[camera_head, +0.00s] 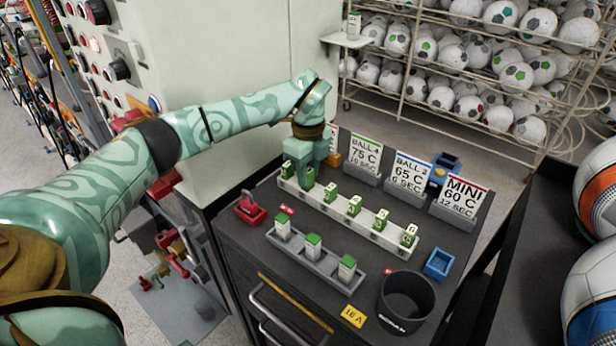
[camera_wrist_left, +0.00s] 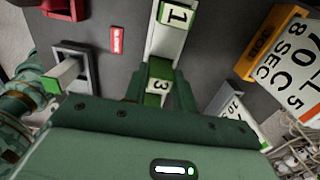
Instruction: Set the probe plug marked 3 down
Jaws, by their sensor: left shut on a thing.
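The probe plug marked 3 (camera_wrist_left: 157,92) is white with a green end and sits between my left gripper's jaws in the left wrist view. My left gripper (camera_head: 308,170) is shut on it, low over the far-left part of the white plug rack (camera_head: 366,232). The plug marked 1 (camera_wrist_left: 175,16) stands close by in that rack. In the head view the gripper mostly hides the held plug. I cannot tell whether its lower end touches the rack. Several other white and green plugs stand along the rack. My right gripper is not in view.
A grey rack (camera_head: 328,279) with three green-topped plugs stands in front. A red tray (camera_head: 250,212) is at left. A black bin (camera_head: 407,300) and blue tray (camera_head: 438,264) are at right. Sign cards (camera_head: 410,172) stand behind. The cabinet wall (camera_head: 215,60) is close to my left arm.

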